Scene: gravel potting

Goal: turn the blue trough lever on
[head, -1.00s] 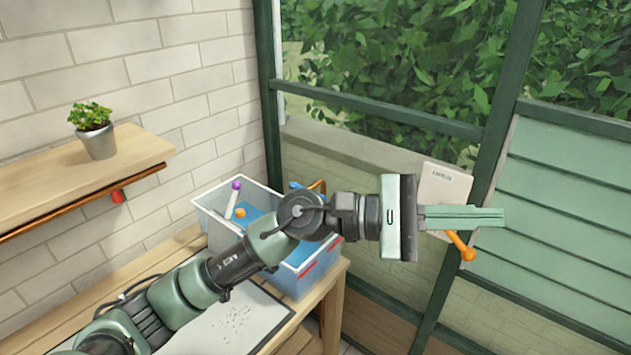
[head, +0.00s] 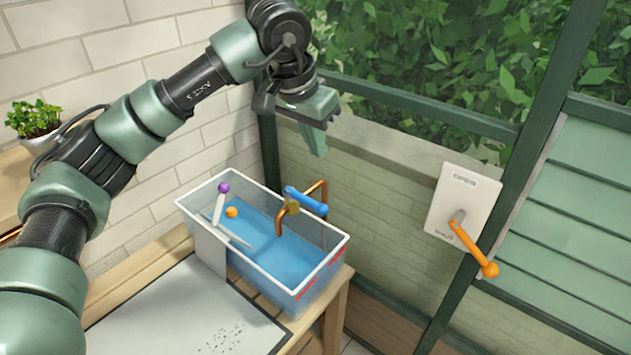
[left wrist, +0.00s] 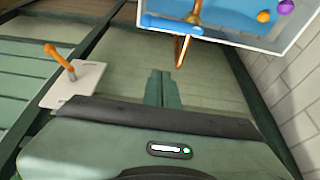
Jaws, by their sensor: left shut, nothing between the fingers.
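The blue lever (head: 306,201) sits on a copper pipe tap (head: 281,215) at the back of the trough (head: 318,275), a clear-walled tub with blue inside. The lever points to the right and toward me in the head view. It also shows at the top of the left wrist view (left wrist: 171,26), with the copper pipe (left wrist: 182,50) beside it. My left gripper (head: 316,140) is shut and empty, above and behind the lever, apart from it, fingers pointing down. The fingers also show in the left wrist view (left wrist: 162,88). My right gripper is not in view.
A white wall panel (head: 462,205) with an orange-handled lever (head: 472,248) is to the right. A purple-knobbed stick (head: 221,200) and an orange ball (head: 231,212) are in the trough. A potted plant (head: 35,122) stands on the left shelf. Air above the trough is clear.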

